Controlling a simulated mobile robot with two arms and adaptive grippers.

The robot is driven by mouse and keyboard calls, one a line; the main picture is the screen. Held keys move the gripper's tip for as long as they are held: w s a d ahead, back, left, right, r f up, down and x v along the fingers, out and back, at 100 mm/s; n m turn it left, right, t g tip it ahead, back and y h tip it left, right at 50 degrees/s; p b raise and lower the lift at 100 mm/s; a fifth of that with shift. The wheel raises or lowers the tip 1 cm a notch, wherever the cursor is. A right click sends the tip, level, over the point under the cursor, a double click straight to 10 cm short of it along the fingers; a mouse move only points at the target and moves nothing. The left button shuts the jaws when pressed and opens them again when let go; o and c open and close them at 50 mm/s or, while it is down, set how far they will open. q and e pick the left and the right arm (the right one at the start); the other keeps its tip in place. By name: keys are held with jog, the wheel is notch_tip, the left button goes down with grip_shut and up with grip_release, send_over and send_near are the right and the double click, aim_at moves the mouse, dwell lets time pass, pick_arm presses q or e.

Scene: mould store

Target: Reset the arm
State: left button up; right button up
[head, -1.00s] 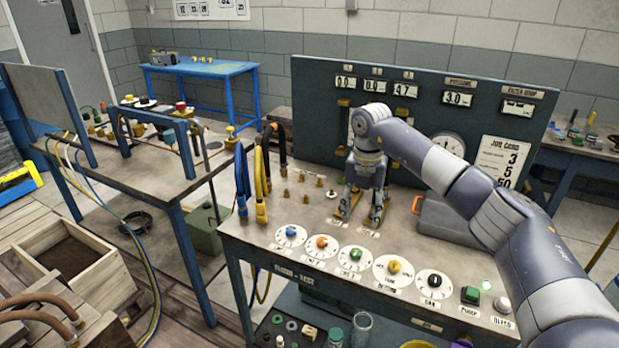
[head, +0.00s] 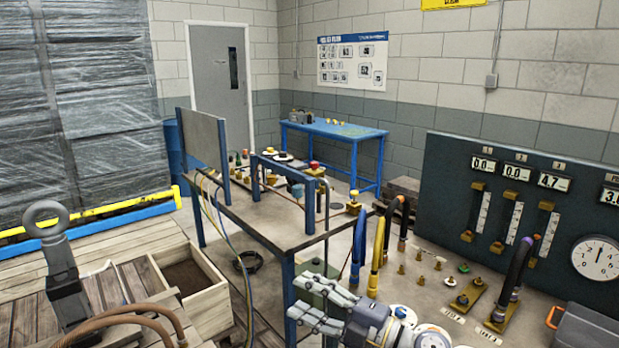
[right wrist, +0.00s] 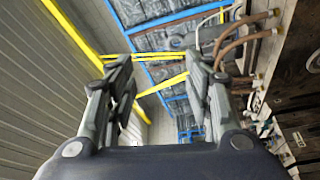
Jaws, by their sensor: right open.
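My right gripper (head: 316,305) comes in at the bottom middle of the head view, its fingers pointing left. It is at the left front corner of the test bench (head: 432,262), beside the blue table leg, and holds nothing. The right wrist view shows its two fingers (right wrist: 160,88) spread apart with nothing between them. On the bench, a black hose (head: 519,262) bends down from the gauge panel (head: 450,170) to a brass plate (head: 497,310). A second brass plate (head: 464,297) lies left of it. My left gripper is not in view.
Blue (head: 357,252), yellow (head: 377,256) and black hoses hang at the bench's left edge. A work table (head: 262,208) with an upright board stands left of it. A wooden crate (head: 207,303), brown hoses (head: 110,312) and a grey ring-topped post (head: 62,262) are at lower left.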

jog(key=d+m+t+h, duration=0.9)
jog(key=d+m, duration=0.1)
jog(key=m, duration=0.5)
jog(key=s+d+f+m+g+h, duration=0.3)
jog(key=s+d+f+m+h, duration=0.15)
jog(key=f, duration=0.25)
jog(key=s+d+f+m+g+h, duration=0.2)
jog(key=s+d+f+m+h, duration=0.25)
jog(key=f, duration=0.35)
jog(key=s+d+f+m+g+y, duration=0.1)
jog(key=s+f+g, duration=0.45)
jog(key=s, duration=0.65)
jog(key=s+d+f+g+y, duration=0.1)
jog(key=s+f+g, duration=0.45)
jog(key=s, duration=0.75)
jog(key=s+f+x, duration=0.1)
jog(key=s+x, duration=0.2)
jog(key=x, duration=0.9)
jog(key=s+d+x, duration=0.1)
jog(key=s+x, duration=0.1)
jog(key=x, duration=1)
jog(key=s+d+f+g, duration=0.1)
jog(key=s+d+f, duration=0.1)
jog(key=s+f, duration=1.5)
jog(key=shift+s+d+f+g, duration=0.25)
jog(key=shift+s+f+g, duration=0.05)
jog(key=shift+s+f, duration=0.15)
